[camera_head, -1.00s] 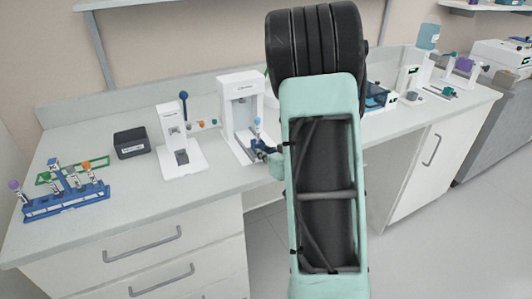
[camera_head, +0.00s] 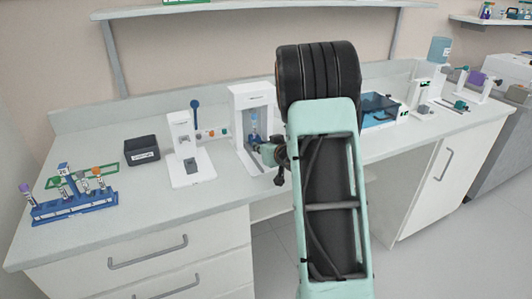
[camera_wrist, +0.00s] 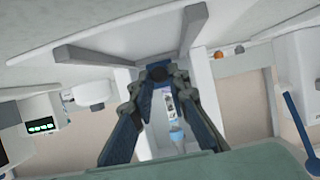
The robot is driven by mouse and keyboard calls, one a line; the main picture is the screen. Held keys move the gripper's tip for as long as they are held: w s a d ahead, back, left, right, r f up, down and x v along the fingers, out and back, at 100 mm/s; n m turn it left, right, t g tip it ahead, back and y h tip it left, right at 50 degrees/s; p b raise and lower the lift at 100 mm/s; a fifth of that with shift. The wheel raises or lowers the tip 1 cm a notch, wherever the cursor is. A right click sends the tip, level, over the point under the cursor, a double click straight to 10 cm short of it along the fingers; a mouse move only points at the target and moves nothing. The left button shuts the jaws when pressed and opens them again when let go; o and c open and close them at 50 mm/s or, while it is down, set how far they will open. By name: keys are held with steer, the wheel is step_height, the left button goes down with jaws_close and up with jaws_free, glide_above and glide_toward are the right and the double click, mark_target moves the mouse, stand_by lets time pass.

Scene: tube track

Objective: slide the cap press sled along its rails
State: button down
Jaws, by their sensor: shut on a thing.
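The cap press is a white upright frame (camera_head: 236,108) on the bench, left of my arm in the head view. A tube with a blue cap (camera_head: 253,116) stands inside its opening, low down. In the wrist view the tube's light blue end (camera_wrist: 176,136) shows between my fingers. My gripper (camera_head: 257,147) is at the front foot of the press. In the wrist view its blue fingers (camera_wrist: 158,75) converge on a small dark piece at the press, which looks like the sled's handle. The sled and its rails are mostly hidden by the gripper.
A white stand with a blue lever (camera_head: 181,130) is close left of the press. Further left are a dark box (camera_head: 142,150) and a blue tube rack (camera_head: 75,207). A blue-lidded device (camera_head: 380,109) stands right of my arm. A shelf (camera_head: 250,7) hangs above.

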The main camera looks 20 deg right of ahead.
steer(key=shift+w, duration=0.7)
steer(key=shift+r, duration=0.1)
steer(key=shift+w+r, duration=0.1)
steer(key=c, duration=2.3)
jaws_free()
steer(key=o, duration=0.4)
steer(key=shift+w+f, duration=0.15)
steer(key=shift+f, duration=0.05)
steer(key=v, duration=1.2)
steer(key=shift+r, duration=0.1)
